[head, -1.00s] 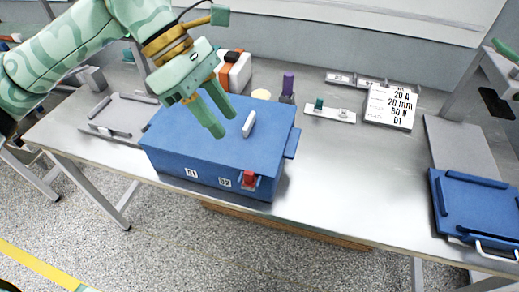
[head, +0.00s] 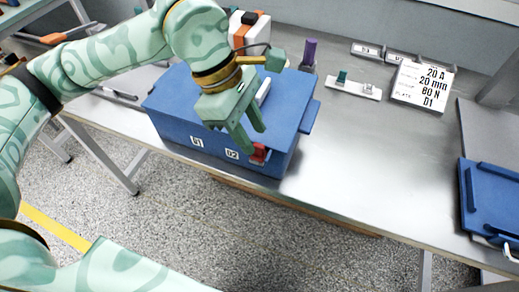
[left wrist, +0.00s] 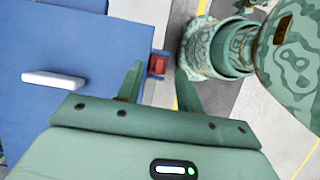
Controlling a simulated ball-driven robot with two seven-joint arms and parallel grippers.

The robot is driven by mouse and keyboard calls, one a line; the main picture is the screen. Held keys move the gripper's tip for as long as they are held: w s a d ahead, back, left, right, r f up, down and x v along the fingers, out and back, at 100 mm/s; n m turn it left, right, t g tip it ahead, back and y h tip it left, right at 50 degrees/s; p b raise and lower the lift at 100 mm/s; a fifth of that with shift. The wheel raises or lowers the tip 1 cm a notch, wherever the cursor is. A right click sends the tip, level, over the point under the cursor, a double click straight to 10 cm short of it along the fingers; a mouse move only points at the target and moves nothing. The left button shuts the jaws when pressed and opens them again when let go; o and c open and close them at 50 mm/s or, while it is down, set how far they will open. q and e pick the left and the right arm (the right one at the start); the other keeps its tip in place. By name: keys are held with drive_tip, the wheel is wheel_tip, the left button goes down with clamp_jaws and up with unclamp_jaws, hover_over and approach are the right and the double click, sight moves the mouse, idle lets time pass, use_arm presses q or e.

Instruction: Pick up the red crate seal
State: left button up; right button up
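The red crate seal (head: 259,153) sits on the front face of the blue crate (head: 180,105), near its right corner and beside the D2 label. It also shows in the left wrist view (left wrist: 157,66), at the crate's edge. My left gripper (head: 256,141) is open and empty, fingers pointing down, just above and in front of the seal. In the left wrist view the seal appears between the two fingertips (left wrist: 160,70), with gaps on both sides. In the head view a finger partly covers the seal. My right gripper is not in view.
The crate has a white lid handle (head: 263,92) behind my gripper. A purple-topped item (head: 309,52), a white plate with small parts (head: 354,86) and a text sign (head: 423,85) stand behind. A blue lid-like panel (head: 495,200) lies at right. The middle table is clear.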

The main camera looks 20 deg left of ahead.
sight(259, 152)
use_arm(q)
drive_tip(key=x, duration=0.2)
drive_tip(key=shift+d+f, duration=0.1)
drive_tip(key=shift+f, duration=0.15)
drive_tip(key=shift+c, duration=0.3)
clamp_jaws()
